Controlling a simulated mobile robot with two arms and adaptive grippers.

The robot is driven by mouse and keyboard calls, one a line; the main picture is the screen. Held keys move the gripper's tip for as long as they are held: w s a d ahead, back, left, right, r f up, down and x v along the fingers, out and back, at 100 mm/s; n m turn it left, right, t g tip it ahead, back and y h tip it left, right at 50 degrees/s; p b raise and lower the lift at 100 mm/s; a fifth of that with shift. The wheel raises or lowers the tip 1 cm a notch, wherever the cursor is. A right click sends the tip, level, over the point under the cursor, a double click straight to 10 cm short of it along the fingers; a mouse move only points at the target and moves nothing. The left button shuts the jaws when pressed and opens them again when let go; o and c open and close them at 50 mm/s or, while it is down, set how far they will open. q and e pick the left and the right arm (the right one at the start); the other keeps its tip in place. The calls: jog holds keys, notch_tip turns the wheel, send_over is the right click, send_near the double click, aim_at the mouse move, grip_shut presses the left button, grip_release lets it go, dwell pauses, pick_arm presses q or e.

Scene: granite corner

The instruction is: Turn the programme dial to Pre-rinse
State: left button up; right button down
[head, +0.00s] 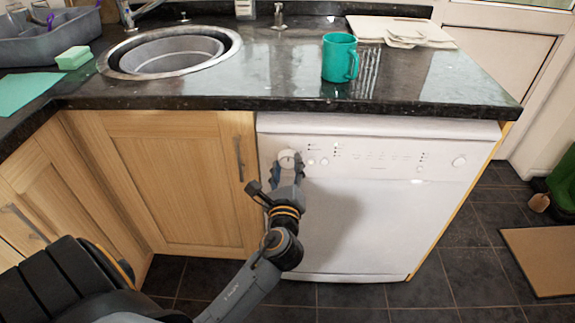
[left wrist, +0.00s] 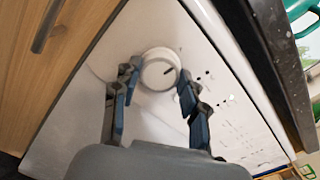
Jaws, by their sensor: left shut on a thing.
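The programme dial (left wrist: 160,70) is a round white knob with a dark pointer mark, at the left end of the white dishwasher's (head: 375,220) control panel. In the head view the dial (head: 287,156) shows between the fingertips. My left gripper (head: 288,163) is at the dial, its fingers on either side of it. In the left wrist view the left gripper (left wrist: 159,80) is shut on the dial. The pointer mark slants toward the upper right in that view. The printed labels are too small to read. My right gripper is not in view.
The dark granite worktop (head: 280,90) overhangs just above the panel. A cupboard handle (head: 239,158) is close left of the dial. A sink (head: 170,52) is further left.

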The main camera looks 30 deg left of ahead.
pick_arm(q)
jog(key=shift+n, duration=0.6)
jog(key=o, duration=1.1)
jog(key=shift+o, duration=0.2)
jog(key=shift+s, duration=0.1)
jog(key=shift+s+d+f, duration=0.1)
jog(key=shift+s+d, duration=0.15)
jog(key=shift+s, duration=0.05)
jog(key=v, duration=1.1)
